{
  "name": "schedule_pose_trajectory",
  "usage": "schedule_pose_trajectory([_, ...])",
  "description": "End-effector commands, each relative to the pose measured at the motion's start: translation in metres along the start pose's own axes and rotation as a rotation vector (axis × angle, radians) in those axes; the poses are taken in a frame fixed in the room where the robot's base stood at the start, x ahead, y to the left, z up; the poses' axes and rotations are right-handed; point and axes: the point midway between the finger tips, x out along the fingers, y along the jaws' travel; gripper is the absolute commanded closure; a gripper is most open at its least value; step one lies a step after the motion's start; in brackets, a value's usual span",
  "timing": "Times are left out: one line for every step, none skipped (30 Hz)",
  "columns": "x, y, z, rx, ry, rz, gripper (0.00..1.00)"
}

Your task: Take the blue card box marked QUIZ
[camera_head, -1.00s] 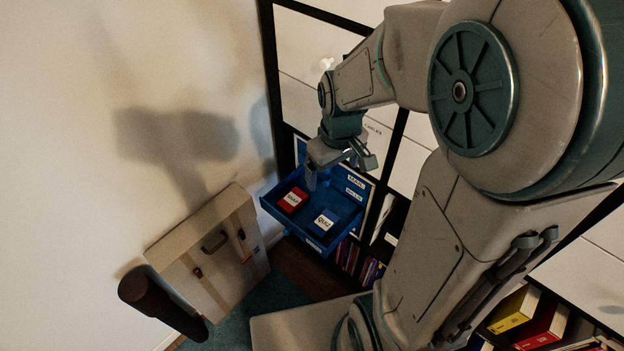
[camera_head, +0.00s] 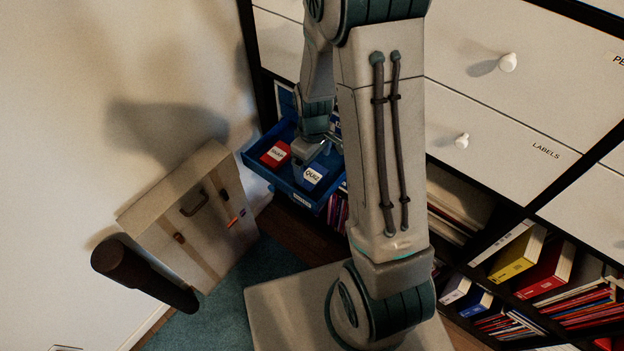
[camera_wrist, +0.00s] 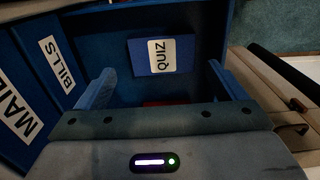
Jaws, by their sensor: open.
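The blue card box marked QUIZ (camera_head: 313,177) lies in an open blue drawer (camera_head: 262,175), label up, beside a red card box (camera_head: 275,154). In the wrist view the QUIZ box (camera_wrist: 163,54) is in full view, ahead of and between my two fingers. My gripper (camera_head: 322,150) is over the back of the drawer, close to the QUIZ box. In the wrist view my gripper (camera_wrist: 162,80) is open, with nothing between its fingers. Only a sliver of the red box (camera_wrist: 166,103) shows there; my gripper's body hides the rest.
A pale case (camera_head: 190,215) and a dark post (camera_head: 140,275) stand left of the drawer. White drawers and book shelves (camera_head: 540,265) are on the right.

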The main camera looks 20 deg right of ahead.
Motion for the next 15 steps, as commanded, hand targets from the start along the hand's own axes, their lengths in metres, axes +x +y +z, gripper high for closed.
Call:
schedule_pose_trajectory([0.004,0.000,0.000,0.000,0.000,0.000,0.09])
schedule_pose_trajectory([0.005,0.000,0.000,0.000,0.001,0.001,0.09])
schedule_pose_trajectory([0.006,0.000,0.000,0.000,0.001,0.001,0.09])
schedule_pose_trajectory([0.008,0.000,0.000,0.000,0.000,0.001,0.09])
schedule_pose_trajectory([0.010,0.000,0.000,-0.001,0.000,0.000,0.09])
schedule_pose_trajectory([0.013,-0.001,0.000,-0.001,-0.001,0.000,0.09])
schedule_pose_trajectory([0.016,-0.001,0.000,-0.001,-0.002,-0.001,0.09])
schedule_pose_trajectory([0.020,-0.002,0.000,-0.002,-0.002,-0.001,0.09])
schedule_pose_trajectory([0.026,-0.002,-0.001,-0.002,-0.001,0.000,0.09])
schedule_pose_trajectory([0.031,-0.003,-0.001,-0.001,-0.002,-0.001,0.09])
schedule_pose_trajectory([0.037,-0.004,-0.001,-0.001,-0.003,-0.002,0.09])
schedule_pose_trajectory([0.043,-0.004,-0.001,0.000,-0.002,-0.001,0.09])
schedule_pose_trajectory([0.047,-0.004,-0.001,0.000,-0.002,-0.001,0.09])
schedule_pose_trajectory([0.051,-0.004,-0.001,0.000,-0.002,-0.001,0.09])
schedule_pose_trajectory([0.055,-0.003,-0.001,0.000,-0.001,0.000,0.09])
